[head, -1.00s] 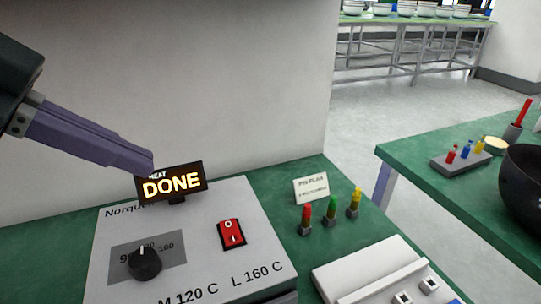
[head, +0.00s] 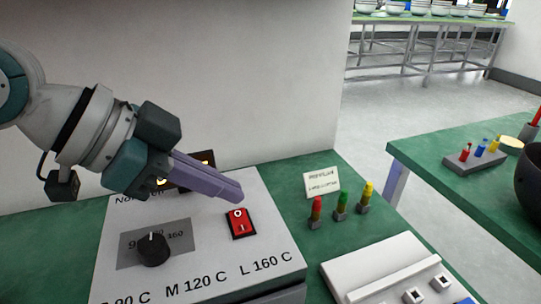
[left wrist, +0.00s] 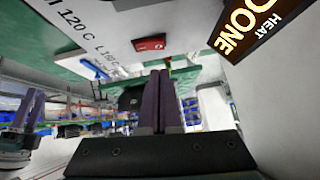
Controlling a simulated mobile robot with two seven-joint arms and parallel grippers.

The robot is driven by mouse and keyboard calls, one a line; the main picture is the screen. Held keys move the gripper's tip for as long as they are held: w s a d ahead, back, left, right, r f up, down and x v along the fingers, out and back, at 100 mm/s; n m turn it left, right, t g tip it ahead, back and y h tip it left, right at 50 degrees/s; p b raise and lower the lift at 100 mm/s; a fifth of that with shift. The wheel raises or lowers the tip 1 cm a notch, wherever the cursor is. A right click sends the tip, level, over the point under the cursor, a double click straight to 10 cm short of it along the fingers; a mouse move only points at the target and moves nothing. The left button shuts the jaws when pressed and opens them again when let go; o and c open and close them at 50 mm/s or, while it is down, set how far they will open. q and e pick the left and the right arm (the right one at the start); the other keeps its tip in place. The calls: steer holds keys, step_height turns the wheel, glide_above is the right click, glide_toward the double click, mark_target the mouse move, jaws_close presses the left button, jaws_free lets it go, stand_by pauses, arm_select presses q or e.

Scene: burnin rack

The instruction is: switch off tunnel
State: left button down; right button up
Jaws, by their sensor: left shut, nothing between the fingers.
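The control box (head: 200,265) has a light grey top with a red rocker switch (head: 240,223) marked O and I, and a black dial (head: 153,250) to its left. My left gripper (head: 240,197) is shut and empty, its purple fingers just behind and above the switch in the head view. I cannot tell if they touch it. In the left wrist view the switch (left wrist: 149,43) lies beyond the fingertips (left wrist: 160,74). The display is mostly hidden behind my gripper in the head view; in the left wrist view the display (left wrist: 255,25) reads HEAT DONE.
Another green table (head: 440,180) stands at the right, across a floor gap.

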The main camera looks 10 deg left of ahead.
mark_target(247, 222)
arm_select(q)
steer(key=shift+a+f, duration=0.15)
steer(key=shift+f, duration=1.25)
arm_select(e)
steer(key=shift+f, duration=0.3)
arm_select(q)
steer(key=shift+w+a+f+b, duration=0.15)
steer(key=shift+f+b, duration=0.15)
arm_select(e)
steer(key=shift+a+f, duration=0.1)
steer(key=shift+f, duration=0.05)
arm_select(q)
steer(key=shift+s+d+r+p, duration=0.15)
steer(key=shift+s+d+p, duration=0.15)
steer(key=shift+p, duration=0.35)
steer(key=shift+s+d+p, duration=0.2)
steer(key=shift+s+p, duration=0.15)
steer(key=shift+s, duration=0.1)
arm_select(e)
steer(key=shift+r, duration=0.95)
